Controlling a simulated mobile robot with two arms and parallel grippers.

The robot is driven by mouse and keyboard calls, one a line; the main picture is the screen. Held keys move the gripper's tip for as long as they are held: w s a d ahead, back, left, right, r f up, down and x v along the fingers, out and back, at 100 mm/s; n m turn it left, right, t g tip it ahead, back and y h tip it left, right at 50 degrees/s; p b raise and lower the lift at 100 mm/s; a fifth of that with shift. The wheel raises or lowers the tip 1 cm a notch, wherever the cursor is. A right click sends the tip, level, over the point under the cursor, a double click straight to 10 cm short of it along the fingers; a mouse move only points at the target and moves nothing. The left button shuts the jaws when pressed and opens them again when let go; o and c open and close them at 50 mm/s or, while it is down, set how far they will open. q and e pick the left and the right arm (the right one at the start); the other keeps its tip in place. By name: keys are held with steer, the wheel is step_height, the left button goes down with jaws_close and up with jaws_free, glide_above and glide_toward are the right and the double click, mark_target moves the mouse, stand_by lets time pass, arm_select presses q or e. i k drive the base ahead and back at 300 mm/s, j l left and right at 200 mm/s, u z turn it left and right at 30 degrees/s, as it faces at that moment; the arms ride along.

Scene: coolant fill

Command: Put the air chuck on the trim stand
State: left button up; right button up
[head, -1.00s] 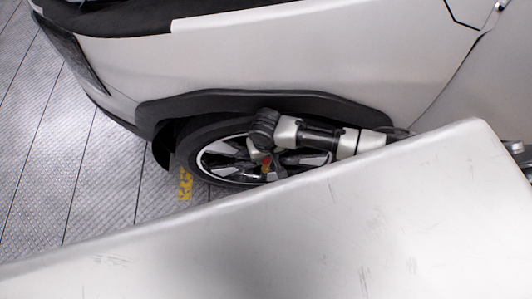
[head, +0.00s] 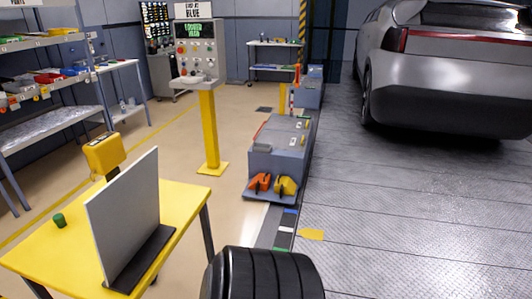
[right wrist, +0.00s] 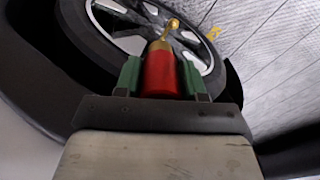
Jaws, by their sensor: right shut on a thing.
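In the right wrist view, my right gripper (right wrist: 160,78) has its green fingers closed on the sides of a red cylinder with a brass tip, which looks like the air chuck (right wrist: 161,72). A car wheel (right wrist: 110,28) is behind its tip; I cannot tell whether they touch. In the head view, a yellow-topped table (head: 182,205) stands at lower left and may be the trim stand. My left gripper is not in view.
A console on a yellow post (head: 208,130) stands beyond the table. Grey cabinets (head: 275,150) line the floor's edge, with orange and yellow chocks in front. Shelves (head: 40,130) are at left, a car (head: 445,75) at upper right. A black ribbed shape (head: 262,275) is at bottom.

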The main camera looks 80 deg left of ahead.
mark_target(42, 251)
steer(key=k+u, duration=0.1)
steer(key=u, duration=1.75)
steer(key=k+j+u, duration=0.1)
steer(key=u, duration=0.35)
steer(key=k+j+u, duration=0.1)
steer(key=j+u, duration=0.5)
steer(key=u, duration=0.3)
steer(key=j+u, duration=0.25)
steer(key=u, duration=0.15)
